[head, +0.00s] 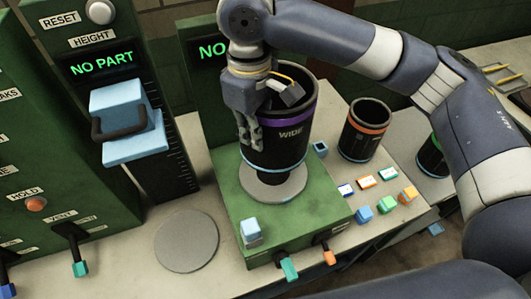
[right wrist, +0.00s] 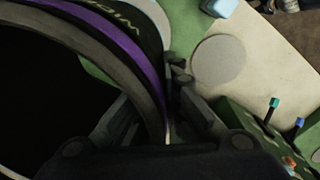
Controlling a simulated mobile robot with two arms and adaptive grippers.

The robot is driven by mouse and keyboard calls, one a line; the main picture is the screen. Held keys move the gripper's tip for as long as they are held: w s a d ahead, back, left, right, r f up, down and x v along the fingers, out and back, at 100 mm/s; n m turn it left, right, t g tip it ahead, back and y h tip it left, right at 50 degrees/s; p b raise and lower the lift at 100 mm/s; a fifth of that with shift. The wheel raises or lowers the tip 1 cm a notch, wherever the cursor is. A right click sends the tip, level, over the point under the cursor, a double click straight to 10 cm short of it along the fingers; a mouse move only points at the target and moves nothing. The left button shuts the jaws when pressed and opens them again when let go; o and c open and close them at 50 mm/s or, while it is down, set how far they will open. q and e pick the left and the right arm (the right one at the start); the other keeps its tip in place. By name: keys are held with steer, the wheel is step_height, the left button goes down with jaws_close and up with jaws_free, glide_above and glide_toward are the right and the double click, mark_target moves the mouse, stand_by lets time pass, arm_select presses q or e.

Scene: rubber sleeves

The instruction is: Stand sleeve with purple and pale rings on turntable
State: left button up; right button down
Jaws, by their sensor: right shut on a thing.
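The black sleeve (head: 275,140) marked WIDE has a purple ring near its top and a pale blue ring at its foot. It is upright over the turntable's grey disc (head: 247,184), on a green base. A dark patch lies between its foot and the disc; I cannot tell whether they touch. My right gripper (head: 268,112) is shut on the sleeve's wall at the rim, with one finger outside and one inside. In the right wrist view the sleeve (right wrist: 120,45) fills the left side, its wall between my fingers (right wrist: 170,110). My left gripper is not in view.
A sleeve with an orange ring (head: 366,131) stands right of the turntable, and a green-ringed one (head: 431,158) is partly hidden by my arm. A height gauge (head: 125,120) reads NO PART. A bare grey disc (head: 187,240) lies front left. Levers and coloured blocks line the front.

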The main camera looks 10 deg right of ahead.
mark_target(256, 162)
steer(key=f+p, duration=0.1)
steer(key=f, duration=0.2)
steer(key=f+p, duration=0.1)
steer(key=f, duration=0.1)
steer(key=shift+s+f, duration=0.2)
steer(key=shift+f, duration=0.2)
step_height(256, 162, down, 3)
steer(key=shift+s+f+p, duration=0.1)
steer(key=shift+f+p, duration=0.05)
steer(key=shift+p, duration=0.35)
steer(key=c, duration=1.8)
jaws_free()
steer(key=shift+f, duration=0.1)
steer(key=shift+o, duration=0.2)
steer(key=shift+s, duration=0.1)
steer(key=shift+r, duration=0.2)
